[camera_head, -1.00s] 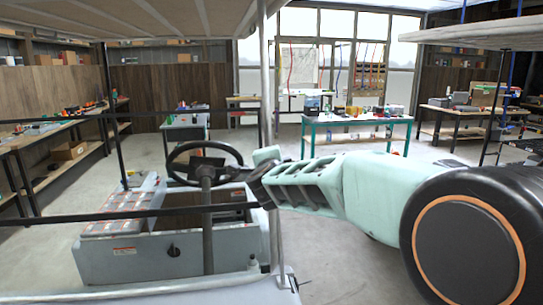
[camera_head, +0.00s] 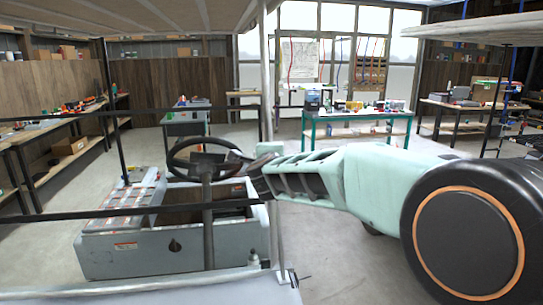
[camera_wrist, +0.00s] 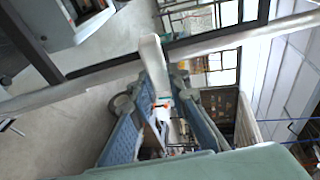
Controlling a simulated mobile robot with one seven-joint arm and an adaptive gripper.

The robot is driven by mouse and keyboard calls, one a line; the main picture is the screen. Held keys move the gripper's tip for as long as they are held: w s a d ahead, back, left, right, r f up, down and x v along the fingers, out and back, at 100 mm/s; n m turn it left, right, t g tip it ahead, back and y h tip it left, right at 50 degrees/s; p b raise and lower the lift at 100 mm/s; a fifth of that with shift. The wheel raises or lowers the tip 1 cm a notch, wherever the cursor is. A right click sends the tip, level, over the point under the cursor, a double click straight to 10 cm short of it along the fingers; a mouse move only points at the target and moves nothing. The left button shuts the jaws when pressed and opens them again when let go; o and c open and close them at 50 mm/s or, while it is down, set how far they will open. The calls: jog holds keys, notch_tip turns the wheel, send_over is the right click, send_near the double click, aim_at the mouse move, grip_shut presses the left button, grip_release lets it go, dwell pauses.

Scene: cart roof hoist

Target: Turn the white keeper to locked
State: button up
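The white keeper (camera_wrist: 152,62) shows in the wrist view as a pale upright bar in front of the light post (camera_wrist: 90,83). Its lower end lies between the tips of my gripper (camera_wrist: 161,82). The left finger looks close to it or touching; a narrow gap shows towards the right finger. The fingers stand apart, and I see no firm hold. In the head view my gripper (camera_head: 262,176) reaches left to the upright post (camera_head: 267,75). A small pale piece (camera_head: 270,148) shows at the post just above the fingers; the fingers partly hide this spot.
The cart (camera_head: 170,250) with its black steering wheel (camera_head: 205,160) stands left of the post. Dark horizontal bars (camera_head: 130,212) cross in front of it. A roof panel (camera_head: 130,18) hangs overhead. A green-legged workbench (camera_head: 355,117) stands behind, with open floor before it.

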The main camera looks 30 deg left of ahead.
jog(key=o, duration=0.5)
jog(key=shift+c, duration=0.2)
jog(key=shift+s, duration=0.15)
jog(key=v, duration=1.1)
jog(key=shift+s+d, duration=0.25)
jog(key=shift+s, duration=0.05)
jog(key=shift+r, duration=0.1)
